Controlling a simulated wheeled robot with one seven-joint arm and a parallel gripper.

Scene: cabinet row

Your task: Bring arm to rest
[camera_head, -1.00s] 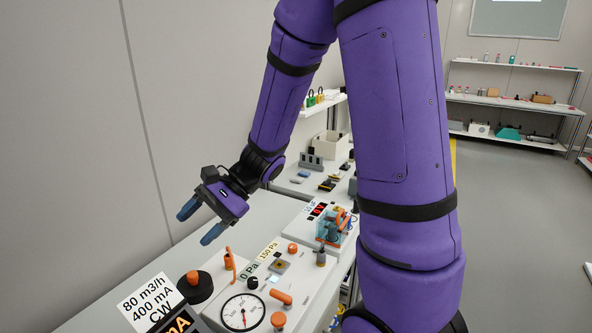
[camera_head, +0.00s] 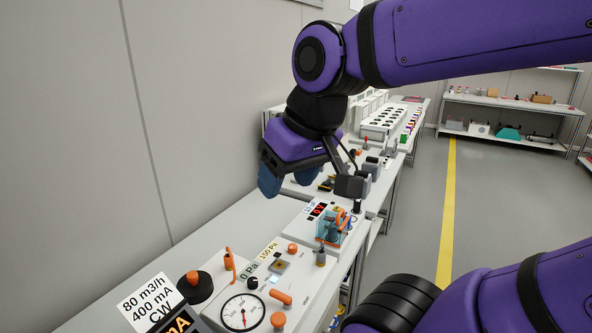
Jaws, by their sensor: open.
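My arm is purple with black joints. It comes in from the right side of the picture and bends down at a black joint. My gripper (camera_head: 285,182) hangs at the lower end of the arm with blue fingertips pointing down. It is open and nothing shows between its fingers. It is above the bench (camera_head: 208,226), behind the nearer instrument panel, and appears clear of the surface. The farther finger is partly hidden by the gripper body.
A panel with a round gauge (camera_head: 241,312), orange handles and knobs stands on the near bench. A clear box (camera_head: 333,228) with a small device sits behind it. More benches with equipment run back. The grey floor (camera_head: 500,190) at right is open, with a yellow line (camera_head: 447,205).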

